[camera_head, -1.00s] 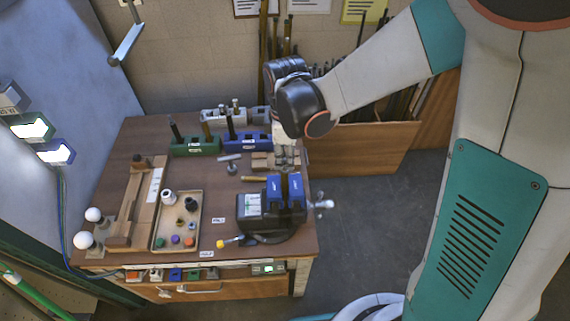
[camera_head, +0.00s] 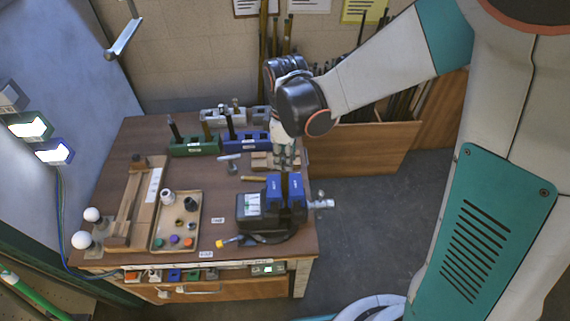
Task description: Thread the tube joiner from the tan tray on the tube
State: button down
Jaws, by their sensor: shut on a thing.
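The tan tray (camera_head: 157,233) lies on the left half of the workbench. It holds a white cup-like part (camera_head: 167,197), a black part (camera_head: 190,205) and several small coloured pieces. My gripper (camera_head: 285,165) points down just behind and above the blue-jawed vise (camera_head: 250,212). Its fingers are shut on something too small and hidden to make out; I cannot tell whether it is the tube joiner. I cannot make out the tube clearly near the vise jaws, and the fingertips blend with the wooden block behind them.
A green holder (camera_head: 195,147) and a blue holder (camera_head: 258,139) with upright rods stand at the back. A wooden jig (camera_head: 122,228) lies left of the tray. A yellow-handled tool (camera_head: 222,243) lies in front. A strip of bench between tray and vise is fairly clear.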

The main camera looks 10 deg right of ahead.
jog(key=m+b, duration=0.1)
jog(key=m, duration=0.4)
jog(key=shift+f, duration=0.1)
jog(key=m, duration=0.3)
jog(key=shift+f+b, duration=0.1)
jog(key=shift+b, duration=0.25)
jog(key=m, duration=0.4)
jog(key=shift+b, duration=0.3)
jog(key=m, duration=0.4)
jog(key=shift+m+b, duration=0.3)
jog(key=shift+b, duration=0.1)
jog(key=shift+m, duration=1.1)
